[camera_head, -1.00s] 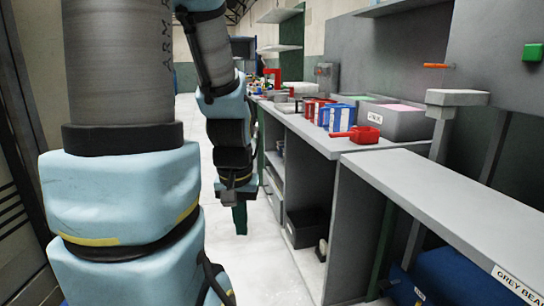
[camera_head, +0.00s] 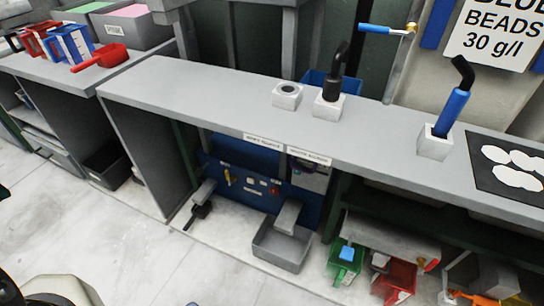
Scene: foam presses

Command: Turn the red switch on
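I cannot pick out the red switch for certain. A blue panel (camera_head: 244,203) stands under the grey bench. It carries small white labels, yellow parts and a few tiny red spots, too small to tell whether one is a switch. A grey control box (camera_head: 310,174) is at its right, under the bench front. My gripper is not in view.
The long grey bench (camera_head: 215,95) runs across the view. A grey bin (camera_head: 281,246) and a green bin (camera_head: 345,262) are below. Pale floor is open at lower left.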

